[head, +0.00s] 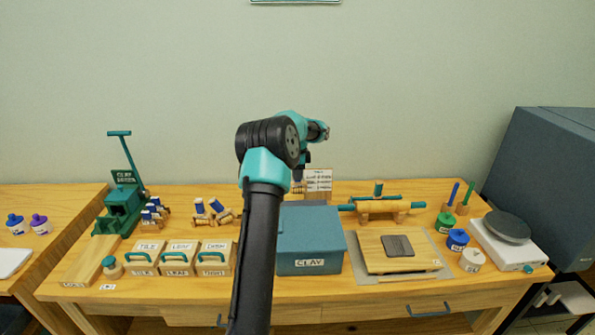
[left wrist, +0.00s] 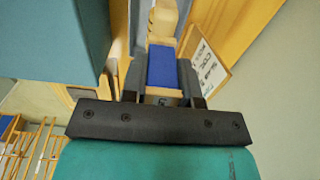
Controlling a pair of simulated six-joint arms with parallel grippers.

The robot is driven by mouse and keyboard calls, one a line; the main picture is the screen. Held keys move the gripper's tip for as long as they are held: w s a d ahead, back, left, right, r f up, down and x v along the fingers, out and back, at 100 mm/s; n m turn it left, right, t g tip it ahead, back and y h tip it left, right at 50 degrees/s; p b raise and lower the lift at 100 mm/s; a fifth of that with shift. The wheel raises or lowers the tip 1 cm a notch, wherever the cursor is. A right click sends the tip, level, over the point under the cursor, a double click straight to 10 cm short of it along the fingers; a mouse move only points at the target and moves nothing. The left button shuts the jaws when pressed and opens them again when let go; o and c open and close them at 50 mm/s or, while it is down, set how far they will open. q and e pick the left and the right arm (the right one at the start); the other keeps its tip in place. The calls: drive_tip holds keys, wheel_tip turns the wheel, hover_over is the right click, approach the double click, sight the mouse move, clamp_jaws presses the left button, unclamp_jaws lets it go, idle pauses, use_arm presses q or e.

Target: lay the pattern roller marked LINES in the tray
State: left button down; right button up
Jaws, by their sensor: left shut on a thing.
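My left gripper (head: 299,176) is above the back middle of the table in the head view, partly behind my own arm. In the left wrist view it is shut on a roller (left wrist: 162,68) with a blue body and pale wooden ends. The roller's marking cannot be read. In the head view the held roller is too small and covered to make out clearly. Other blue-and-wood rollers stand in two groups (head: 154,211) (head: 213,211) at the back left. I cannot tell which thing is the tray. My right gripper is not in view.
A blue-grey CLAY box (head: 310,240) stands at the middle. Wooden boxes (head: 178,258) with green handles are left of it, a board (head: 372,256) right of it. A lettered card (head: 318,180) stands close behind the gripper. A wooden rolling pin (head: 385,207) lies at the back.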

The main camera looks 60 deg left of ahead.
use_arm(q)
drive_tip(key=shift+f, duration=5.35)
drive_tip(key=shift+c, duration=2.1)
unclamp_jaws()
drive_tip(key=shift+r, duration=5)
